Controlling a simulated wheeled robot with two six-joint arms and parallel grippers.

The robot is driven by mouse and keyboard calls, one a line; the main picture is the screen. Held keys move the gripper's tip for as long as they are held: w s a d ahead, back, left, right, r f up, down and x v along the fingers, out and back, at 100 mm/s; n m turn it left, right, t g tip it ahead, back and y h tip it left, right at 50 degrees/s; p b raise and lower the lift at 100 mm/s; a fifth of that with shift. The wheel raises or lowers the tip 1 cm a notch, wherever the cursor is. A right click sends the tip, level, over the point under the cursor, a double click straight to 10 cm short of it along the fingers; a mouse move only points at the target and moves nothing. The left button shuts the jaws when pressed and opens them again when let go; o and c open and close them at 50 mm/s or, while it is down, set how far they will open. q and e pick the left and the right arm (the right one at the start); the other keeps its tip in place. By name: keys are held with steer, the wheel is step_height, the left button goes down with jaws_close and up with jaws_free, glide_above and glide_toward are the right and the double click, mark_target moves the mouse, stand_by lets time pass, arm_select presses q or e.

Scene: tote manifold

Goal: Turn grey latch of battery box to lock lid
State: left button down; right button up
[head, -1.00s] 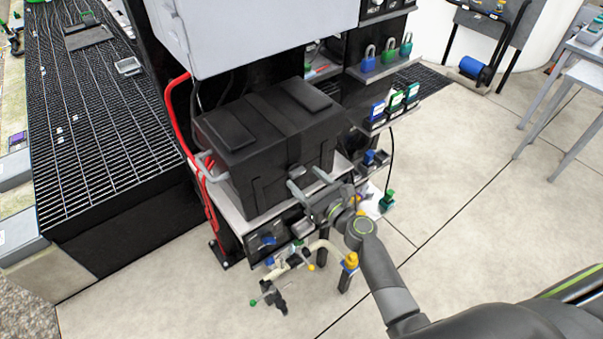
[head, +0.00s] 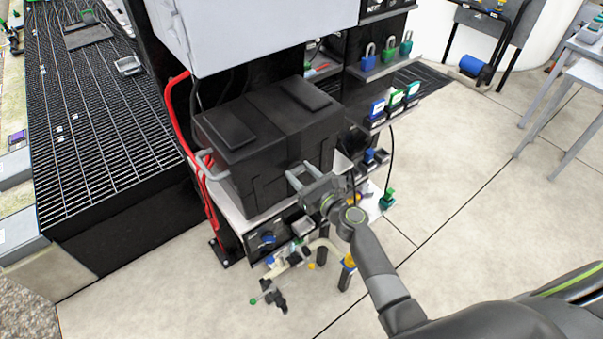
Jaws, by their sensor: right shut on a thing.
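The black battery box (head: 245,165) stands on a light shelf (head: 240,222) with its dark lid (head: 270,108) down on top. My right gripper (head: 301,173) is at the front face of the box, toward its right side, with two grey fingers pointing at it. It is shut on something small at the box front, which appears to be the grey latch. The latch itself is hidden by the fingers, so its angle cannot be told. My left gripper is not in view.
A grey cabinet (head: 250,30) overhangs the box from behind. A red pipe (head: 170,110) runs down at left. Padlocks (head: 388,53) and blue and green items (head: 395,103) sit on shelves at right. Valves and pipework (head: 285,265) are below.

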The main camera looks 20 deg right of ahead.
steer(key=shift+f+n, duration=0.1)
steer(key=shift+n, duration=0.2)
steer(key=n+b, duration=0.2)
steer(key=n, duration=0.1)
steer(key=n+b, duration=0.2)
steer(key=n, duration=0.3)
steer(key=shift+a+f, duration=0.1)
steer(key=n+b, duration=0.3)
steer(key=n, duration=0.2)
steer(key=shift+f, duration=0.1)
steer(key=shift+n+b, duration=0.85)
steer(key=shift+n, duration=1.25)
steer(key=o, duration=1)
steer(key=shift+s, duration=0.15)
